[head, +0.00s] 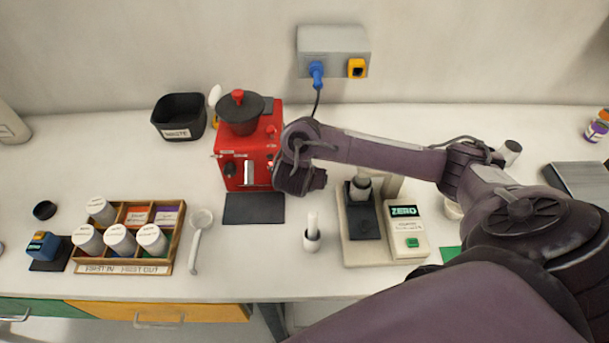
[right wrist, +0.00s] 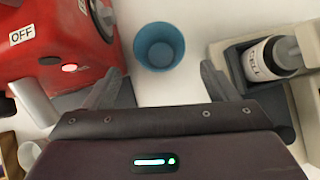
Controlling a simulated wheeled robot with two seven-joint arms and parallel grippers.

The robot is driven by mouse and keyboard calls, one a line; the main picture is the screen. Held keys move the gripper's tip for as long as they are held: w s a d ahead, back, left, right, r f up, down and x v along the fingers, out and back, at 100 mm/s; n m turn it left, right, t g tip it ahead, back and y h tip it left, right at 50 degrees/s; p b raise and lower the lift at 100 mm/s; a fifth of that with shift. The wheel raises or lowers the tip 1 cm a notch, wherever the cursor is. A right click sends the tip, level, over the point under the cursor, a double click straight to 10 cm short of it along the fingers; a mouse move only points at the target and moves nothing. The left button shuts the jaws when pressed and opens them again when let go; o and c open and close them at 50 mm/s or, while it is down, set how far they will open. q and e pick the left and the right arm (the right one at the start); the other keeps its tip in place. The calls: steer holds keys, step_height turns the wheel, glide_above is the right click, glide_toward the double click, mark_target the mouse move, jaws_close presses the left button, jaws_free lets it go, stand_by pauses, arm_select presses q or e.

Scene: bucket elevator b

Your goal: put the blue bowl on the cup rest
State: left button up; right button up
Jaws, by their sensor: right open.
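The blue bowl (right wrist: 159,47) shows in the right wrist view as a small teal-blue round vessel, upright on the white counter. In the head view it is hidden by my right arm. My right gripper (right wrist: 163,76) is open and empty, its two fingers spread to the left and right below the bowl in the picture, not touching it. In the head view its wrist (head: 300,176) is just right of the red machine (head: 249,158). A flat dark mat (head: 254,208) in front of that machine looks like the cup rest and is bare. My left gripper is not in view.
A small white holder (head: 312,240), a white spoon (head: 199,230), a wooden rack (head: 170,258) of jars and a black waste bin (head: 178,117) stand around the machine.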

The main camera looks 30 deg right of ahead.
steer(key=b+x, duration=0.2)
steer(key=x, duration=0.1)
steer(key=shift+w+f+b, duration=0.1)
steer(key=shift+f+b, duration=0.2)
steer(key=shift+f, duration=0.05)
steer(key=shift+w+d+f, duration=0.2)
steer(key=shift+d+f, duration=0.05)
steer(key=shift+d, duration=0.05)
steer(key=b+x, duration=0.2)
steer(key=x, duration=0.2)
steer(key=shift+w+d+f, duration=0.1)
steer(key=shift+f, duration=0.25)
steer(key=shift+w+d+f+b, duration=0.25)
steer(key=shift+w+f+b, duration=0.05)
steer(key=shift+w+f, duration=0.05)
steer(key=shift+s+r, duration=0.1)
steer(key=shift+c, duration=0.7)
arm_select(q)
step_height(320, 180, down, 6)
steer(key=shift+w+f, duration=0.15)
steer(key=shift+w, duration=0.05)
arm_select(e)
steer(key=c, duration=0.7)
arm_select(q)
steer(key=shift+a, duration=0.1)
arm_select(e)
steer(key=shift+c, duration=0.2)
